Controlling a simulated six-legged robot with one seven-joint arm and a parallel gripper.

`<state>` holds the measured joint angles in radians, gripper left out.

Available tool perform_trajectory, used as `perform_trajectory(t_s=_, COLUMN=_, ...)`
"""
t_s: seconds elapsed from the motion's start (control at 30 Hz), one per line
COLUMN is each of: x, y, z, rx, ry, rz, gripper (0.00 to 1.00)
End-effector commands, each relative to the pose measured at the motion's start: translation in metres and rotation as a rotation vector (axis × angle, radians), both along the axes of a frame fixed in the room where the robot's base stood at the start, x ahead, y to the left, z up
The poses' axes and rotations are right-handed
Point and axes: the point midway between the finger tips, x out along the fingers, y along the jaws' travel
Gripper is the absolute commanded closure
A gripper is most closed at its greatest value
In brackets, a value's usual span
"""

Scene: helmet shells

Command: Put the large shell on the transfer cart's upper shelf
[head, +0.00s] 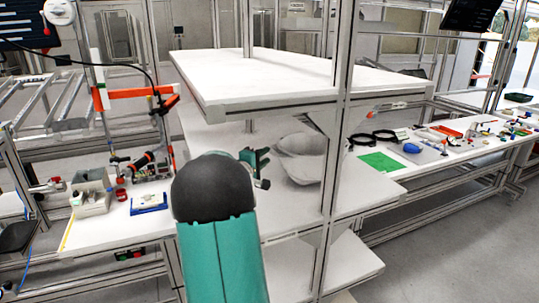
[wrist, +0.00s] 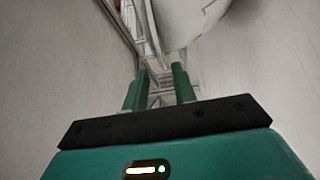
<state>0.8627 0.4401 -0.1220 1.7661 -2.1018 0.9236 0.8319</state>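Pale grey rounded shell shapes (head: 302,166) rest on the middle level of a white multi-level shelf unit, partly behind an upright post. They look like one shell or two overlapping; I cannot tell which is the large one. A pale curved surface (wrist: 182,22), likely a shell, shows at the top of the wrist view. My gripper (head: 262,167) is just left of the shells, under the top board. In the wrist view its two green fingers (wrist: 160,72) stand apart with nothing between them. The unit's upper shelf (head: 265,78) is bare; I cannot tell if this is the transfer cart.
Metal posts (head: 338,150) frame the shelf levels. A lower shelf (head: 345,268) looks clear. A workbench on the right holds a green mat (head: 382,161) and small tools. A left bench holds grey bins (head: 91,197) and a blue tray (head: 149,204).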

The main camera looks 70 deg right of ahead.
Motion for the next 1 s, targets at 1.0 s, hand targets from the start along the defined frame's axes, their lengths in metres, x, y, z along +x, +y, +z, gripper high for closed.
perform_trajectory(t_s=1.0, x=0.022, y=0.167, z=0.014, rx=0.188, ry=-0.156, rz=-0.026, gripper=0.73)
